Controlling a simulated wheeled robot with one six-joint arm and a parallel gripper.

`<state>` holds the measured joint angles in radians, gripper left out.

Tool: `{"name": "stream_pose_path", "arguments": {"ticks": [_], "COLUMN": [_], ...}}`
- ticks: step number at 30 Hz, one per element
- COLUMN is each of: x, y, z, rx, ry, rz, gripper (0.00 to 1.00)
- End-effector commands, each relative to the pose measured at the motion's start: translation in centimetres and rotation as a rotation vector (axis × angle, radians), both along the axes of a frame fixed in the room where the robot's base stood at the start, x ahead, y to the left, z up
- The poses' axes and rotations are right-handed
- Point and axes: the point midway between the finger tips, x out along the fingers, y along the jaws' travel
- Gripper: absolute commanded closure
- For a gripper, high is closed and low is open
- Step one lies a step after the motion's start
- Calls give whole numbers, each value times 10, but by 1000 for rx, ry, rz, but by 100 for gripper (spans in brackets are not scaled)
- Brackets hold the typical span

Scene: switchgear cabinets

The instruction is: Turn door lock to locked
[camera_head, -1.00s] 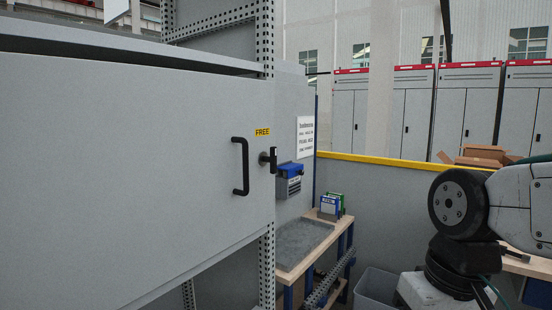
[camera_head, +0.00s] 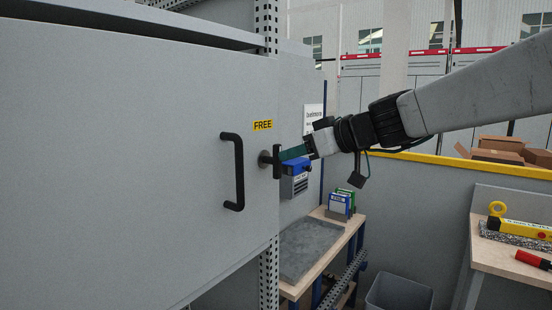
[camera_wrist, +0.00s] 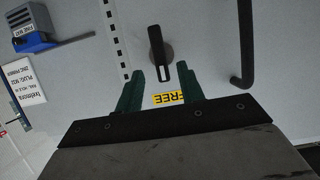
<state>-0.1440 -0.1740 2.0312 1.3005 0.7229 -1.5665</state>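The door lock (camera_head: 277,161) is a black lever handle on a round base at the right edge of the grey cabinet door (camera_head: 110,150); its lever stands upright in the head view. The yellow FREE label (camera_head: 263,125) is just above it. My gripper (camera_head: 284,154) is at the lock from the right, its green fingers seen side-on. In the wrist view the lock (camera_wrist: 160,50) lies ahead of my gripper (camera_wrist: 163,76). The two fingers are spread, with one end of the lever in line with the gap. I cannot tell whether they touch it.
A black door pull (camera_head: 236,172) is left of the lock and also shows in the wrist view (camera_wrist: 245,45). A blue-and-grey box (camera_head: 294,180) is on the wall behind. A workbench (camera_head: 292,288) and a yellow-topped partition (camera_head: 440,161) stand further right.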

Motion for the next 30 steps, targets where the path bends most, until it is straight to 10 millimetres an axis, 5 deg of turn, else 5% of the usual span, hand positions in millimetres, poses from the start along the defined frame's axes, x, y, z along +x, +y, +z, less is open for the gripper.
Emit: {"name": "stream_pose_path", "arguments": {"ticks": [9, 21, 26, 30], "x": [28, 32, 32, 33], "y": [35, 45, 45, 47], "z": [-19, -23, -23, -23], "rx": [-1, 0, 0, 0], "ry": [2, 2, 2, 2], "rz": [1, 3, 3, 3], "gripper": [62, 62, 100, 100]}}
